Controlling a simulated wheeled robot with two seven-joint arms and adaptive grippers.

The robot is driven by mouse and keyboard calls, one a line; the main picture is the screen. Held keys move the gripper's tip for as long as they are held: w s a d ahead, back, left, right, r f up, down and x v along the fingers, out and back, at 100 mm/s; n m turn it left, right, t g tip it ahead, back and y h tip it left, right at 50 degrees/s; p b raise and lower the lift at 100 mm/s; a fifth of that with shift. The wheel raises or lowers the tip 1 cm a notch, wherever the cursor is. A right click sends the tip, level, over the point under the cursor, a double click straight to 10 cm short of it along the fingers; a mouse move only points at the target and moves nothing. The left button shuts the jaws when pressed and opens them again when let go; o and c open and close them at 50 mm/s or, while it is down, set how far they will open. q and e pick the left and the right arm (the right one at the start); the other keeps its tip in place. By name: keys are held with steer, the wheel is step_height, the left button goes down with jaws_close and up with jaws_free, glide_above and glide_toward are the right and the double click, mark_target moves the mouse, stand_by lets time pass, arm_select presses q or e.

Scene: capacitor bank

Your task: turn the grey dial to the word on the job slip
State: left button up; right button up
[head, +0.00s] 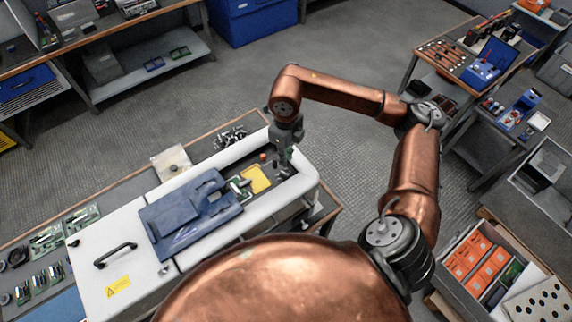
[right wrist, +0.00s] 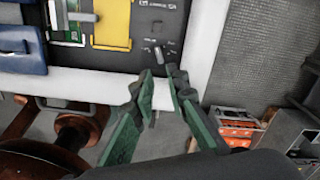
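The grey dial (right wrist: 158,54) sits on the dark panel (right wrist: 135,55) in the right wrist view, with small printed words around it that I cannot read. My right gripper (right wrist: 160,75) points at the dial from the near edge of the panel. Its two green fingers are apart with nothing between the tips, and the dial shows just beyond the gap. In the head view the right gripper (head: 284,168) hangs over the right end of the white cabinet (head: 130,245) and hides the dial. I cannot make out a job slip with a readable word. My left gripper is not in view.
A yellow plate (head: 256,179) and a blue cover (head: 190,212) lie left of the right gripper. A small red button (head: 262,156) stands close by. Benches (head: 130,65) and a tool cart (head: 450,55) stand beyond open floor.

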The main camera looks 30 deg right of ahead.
steer(key=shift+r, duration=1.6)
